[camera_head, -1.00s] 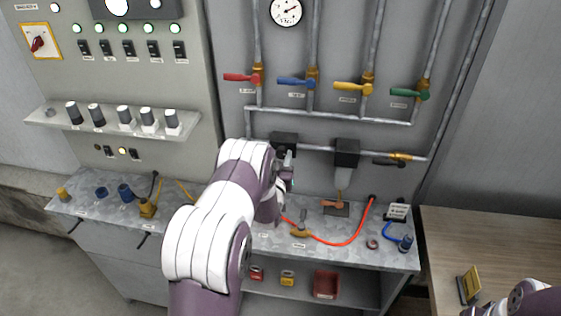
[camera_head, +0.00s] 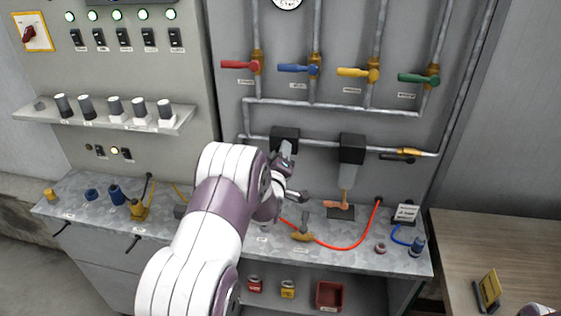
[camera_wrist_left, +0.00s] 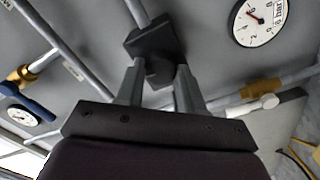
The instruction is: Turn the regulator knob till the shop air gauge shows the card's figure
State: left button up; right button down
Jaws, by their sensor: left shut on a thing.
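My left gripper (camera_head: 284,160) is at the underside of the black regulator (camera_head: 285,134) on the wall pipe. In the left wrist view its two fingers (camera_wrist_left: 160,80) are closed on either side of the dark round regulator knob (camera_wrist_left: 159,72), under the regulator body (camera_wrist_left: 150,40). A white round gauge (camera_wrist_left: 258,20) with a red needle and bar marking shows tilted at the upper right there; its exact reading is hard to tell. The card (camera_head: 406,213) stands at the bench's right end, its figure too small to read.
Red (camera_head: 240,65), blue (camera_head: 298,69), yellow (camera_head: 358,73) and green (camera_head: 418,78) valve handles line the pipes above. A filter bowl (camera_head: 351,160) hangs right of the regulator. The metal bench (camera_head: 340,255) carries a red hose (camera_head: 350,245) and tools.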

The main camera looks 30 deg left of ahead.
pick_arm(q)
jog(key=shift+f+n+b, duration=0.1)
jog(key=shift+n+b, duration=0.65)
jog(key=shift+n, duration=0.25)
jog(key=o, duration=1)
jog(key=shift+o, duration=0.2)
jog(key=shift+s, duration=0.1)
jog(key=b+v, duration=0.3)
jog(key=v, duration=0.9)
jog(key=shift+s, duration=0.25)
